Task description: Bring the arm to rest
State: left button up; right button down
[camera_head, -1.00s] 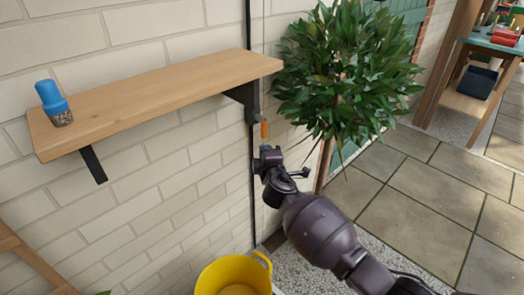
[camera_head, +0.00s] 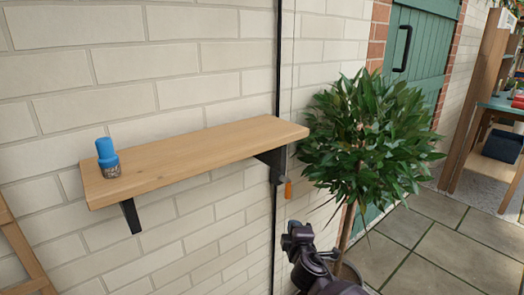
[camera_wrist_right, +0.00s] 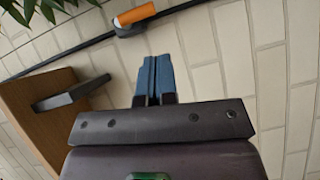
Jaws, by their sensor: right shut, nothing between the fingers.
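My right arm comes in from the bottom of the head view. My right gripper (camera_head: 294,229) is beside the wall, below the shelf's right end. In the right wrist view its two blue fingertips (camera_wrist_right: 157,72) are pressed together with nothing between them. The gripper points toward the wall, apart from the black pipe and its orange handle (camera_wrist_right: 137,14). My left arm and gripper are not in view.
A wooden shelf (camera_head: 205,152) on black brackets holds a blue-topped container (camera_head: 107,157) at its left end. The orange handle (camera_head: 288,188) hangs at the pipe. A leafy potted tree (camera_head: 365,140) stands right of the gripper. Paving (camera_head: 420,250) lies open at right.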

jog(key=s+d+f+m+g+p, duration=0.1)
jog(key=s+d+f+m+p, duration=0.15)
jog(key=s, duration=0.45)
jog(key=s+d+f+m+g+p, duration=0.1)
jog(key=s+d+f+m, duration=0.15)
jog(key=s, duration=0.45)
pick_arm(q)
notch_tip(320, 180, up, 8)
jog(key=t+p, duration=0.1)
jog(key=p, duration=0.4)
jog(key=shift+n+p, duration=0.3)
jog(key=shift+p, duration=0.1)
pick_arm(e)
jog(key=s+d+m+g, duration=0.1)
jog(key=s+d+m, duration=0.2)
jog(key=s, duration=0.9)
jog(key=s+d+m+g, duration=0.1)
jog(key=s+d+m, duration=0.3)
jog(key=s, duration=0.8)
jog(key=s+d+m+g, duration=0.2)
jog(key=s+d+m, duration=0.1)
jog(key=s, duration=0.8)
jog(key=shift+s+d+f+m+h, duration=0.25)
jog(key=shift+s+m+h, duration=0.15)
jog(key=shift+m, duration=0.1)
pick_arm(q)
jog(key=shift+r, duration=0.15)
